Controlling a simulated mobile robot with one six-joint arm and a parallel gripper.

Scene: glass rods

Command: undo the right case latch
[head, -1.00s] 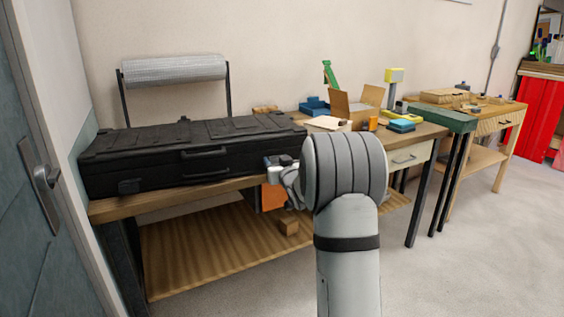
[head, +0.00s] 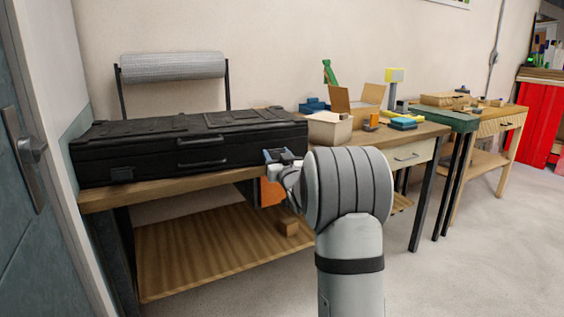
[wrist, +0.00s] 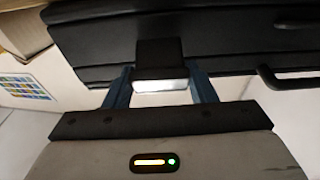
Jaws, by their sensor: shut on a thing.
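The black case (head: 145,160) lies closed on the wooden bench. In the wrist view, the case (wrist: 225,35) fills the top. The right case latch (wrist: 160,55) is a dark block on the case front with a bright lower face. My gripper (wrist: 160,88) is shut on this latch, with one blue finger on each side of it. In the head view, my gripper (head: 279,156) is at the right end of the case front, and the latch is hidden there. I cannot tell whether the latch has turned. The left case latch (head: 121,175) is visible and free.
A case handle (wrist: 285,85) shows right of my gripper in the wrist view. A cardboard box (head: 330,128) stands on the bench just right of the case. The bench's wooden edge (head: 150,195) runs below the case. A door (head: 25,180) is at the far left.

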